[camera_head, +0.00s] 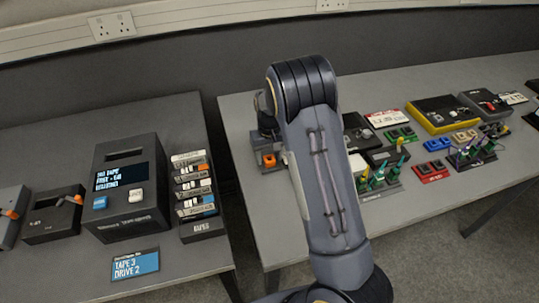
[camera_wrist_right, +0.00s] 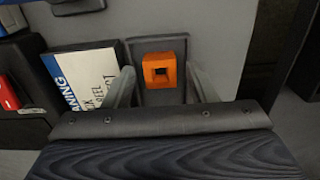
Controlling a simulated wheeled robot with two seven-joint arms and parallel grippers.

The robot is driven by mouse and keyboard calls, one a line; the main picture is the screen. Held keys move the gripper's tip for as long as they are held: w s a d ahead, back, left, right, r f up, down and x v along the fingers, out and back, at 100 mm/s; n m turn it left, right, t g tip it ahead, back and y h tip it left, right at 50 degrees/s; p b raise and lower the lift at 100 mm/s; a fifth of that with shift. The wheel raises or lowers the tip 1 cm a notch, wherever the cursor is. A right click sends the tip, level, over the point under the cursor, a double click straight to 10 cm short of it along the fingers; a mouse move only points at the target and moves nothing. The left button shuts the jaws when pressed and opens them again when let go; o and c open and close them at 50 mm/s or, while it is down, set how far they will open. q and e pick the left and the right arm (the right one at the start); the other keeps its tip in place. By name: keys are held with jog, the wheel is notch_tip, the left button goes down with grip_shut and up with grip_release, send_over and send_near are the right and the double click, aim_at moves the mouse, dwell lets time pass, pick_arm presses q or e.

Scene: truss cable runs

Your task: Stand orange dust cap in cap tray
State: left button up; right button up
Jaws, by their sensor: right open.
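An orange, block-shaped dust cap (camera_head: 268,160) with a dark square opening shows near the left edge of the right-hand table. In the right wrist view the cap (camera_wrist_right: 160,57) is at a dark grey, square-edged tray (camera_wrist_right: 135,46). My right gripper (camera_wrist_right: 163,78) is open, with one finger on each side of the cap and visible gaps between. In the head view my right gripper (camera_head: 266,128) is mostly hidden behind my forearm, just beyond the cap. I cannot tell exactly how the cap rests. My left gripper is not in view.
A white label card (camera_wrist_right: 85,80) lies beside the tray. On the right-hand table stand a rack of coloured connectors (camera_head: 380,178) and a yellow-edged box (camera_head: 440,115). The left table holds a tape drive (camera_head: 125,190) and a cartridge stack (camera_head: 192,185). A gap separates the tables.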

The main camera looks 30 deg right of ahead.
notch_tip(320, 180, up, 12)
jog(key=s+a+r+t+y, duration=0.1)
jog(key=s+a+r+y, duration=0.1)
jog(key=s+r, duration=0.35)
jog(key=s+a+r+t+y, duration=0.2)
jog(key=s+r, duration=0.1)
jog(key=s, duration=0.6)
jog(key=s+a+f+t, duration=0.1)
jog(key=s+a, duration=0.2)
jog(key=s, duration=0.4)
jog(key=s+a+f+n+t, duration=0.1)
jog(key=s+a, duration=0.3)
jog(key=s, duration=0.3)
jog(key=shift+s+a+f+t, duration=0.25)
jog(key=shift+s+a+t, duration=0.05)
